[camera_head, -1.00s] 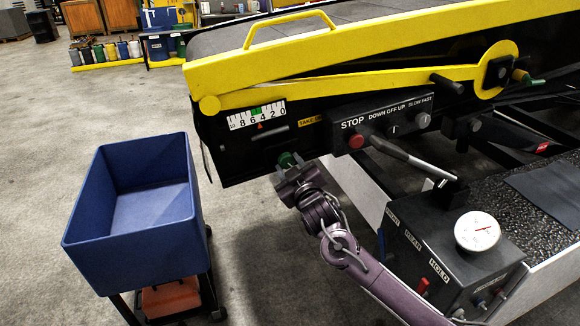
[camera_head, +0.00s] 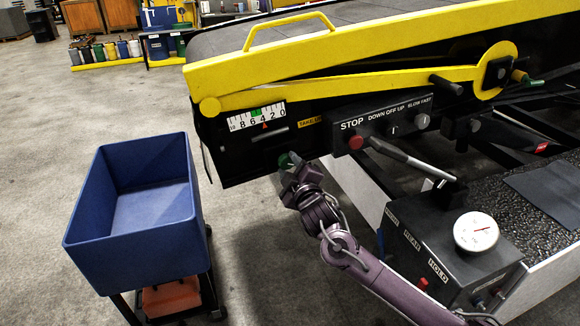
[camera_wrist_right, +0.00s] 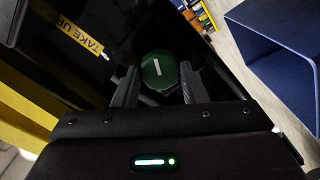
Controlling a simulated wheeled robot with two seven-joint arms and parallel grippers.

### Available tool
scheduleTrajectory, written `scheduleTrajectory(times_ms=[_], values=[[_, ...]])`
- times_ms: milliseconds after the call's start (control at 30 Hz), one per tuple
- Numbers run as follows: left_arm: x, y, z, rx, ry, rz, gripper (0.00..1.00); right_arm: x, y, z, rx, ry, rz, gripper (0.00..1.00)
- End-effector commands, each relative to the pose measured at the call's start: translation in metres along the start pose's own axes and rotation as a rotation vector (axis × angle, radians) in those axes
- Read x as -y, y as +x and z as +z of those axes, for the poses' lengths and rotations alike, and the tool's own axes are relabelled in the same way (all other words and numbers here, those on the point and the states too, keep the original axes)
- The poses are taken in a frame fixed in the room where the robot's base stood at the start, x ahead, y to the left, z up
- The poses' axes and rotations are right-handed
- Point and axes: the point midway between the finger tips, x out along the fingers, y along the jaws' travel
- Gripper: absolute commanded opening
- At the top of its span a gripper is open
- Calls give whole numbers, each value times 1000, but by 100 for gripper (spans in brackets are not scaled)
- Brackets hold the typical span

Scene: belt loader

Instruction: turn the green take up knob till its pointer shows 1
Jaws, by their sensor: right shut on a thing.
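The white scale (camera_head: 257,116) reads 10 to 0 from left to right, with a green band on top. Its small red pointer (camera_head: 264,125) stands at about 4. My left gripper is out of view.
A blue bin (camera_head: 135,205) on a cart stands left of my right gripper, with bare floor between. A control panel with a red STOP button (camera_head: 355,142) and a lever (camera_head: 410,158) is to the right. A black box with a dial gauge (camera_head: 476,232) is near my right arm.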

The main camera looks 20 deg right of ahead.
Motion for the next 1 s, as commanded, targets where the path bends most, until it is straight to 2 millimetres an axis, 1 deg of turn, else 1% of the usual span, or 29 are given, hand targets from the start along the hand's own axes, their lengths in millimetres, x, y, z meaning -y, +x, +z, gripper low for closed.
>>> scheduleTrajectory(times_ms=[467, 1000], values=[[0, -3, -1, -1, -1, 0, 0, 0, 0, 0, -1, -456, 0, 16], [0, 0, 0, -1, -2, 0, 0, 1, 0, 0, -1, -969, 0, 16]])
